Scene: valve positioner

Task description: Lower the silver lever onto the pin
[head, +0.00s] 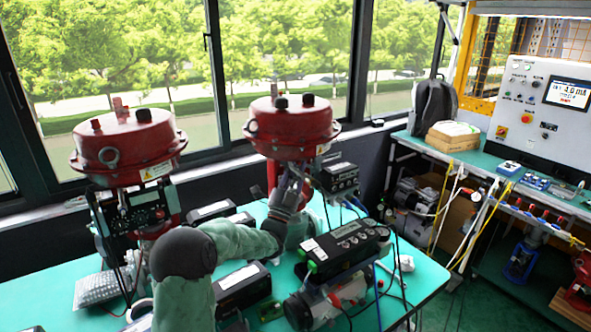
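My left gripper (291,180) is at the stem area below the right red valve actuator (292,130), to the left of the black positioner box (337,178). Its fingers point up and it is small and partly blended with the parts behind it. I cannot tell whether it is open or shut, or whether it touches anything. The silver lever and the pin cannot be made out; they may be hidden behind the gripper or too small to see. My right gripper is not in view.
A second red actuator (128,148) stands at the left on the green table (415,290). Black positioner units (345,245) with cables lie at the front right. Windows are behind. A workbench with a control panel (540,105) stands at the right.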

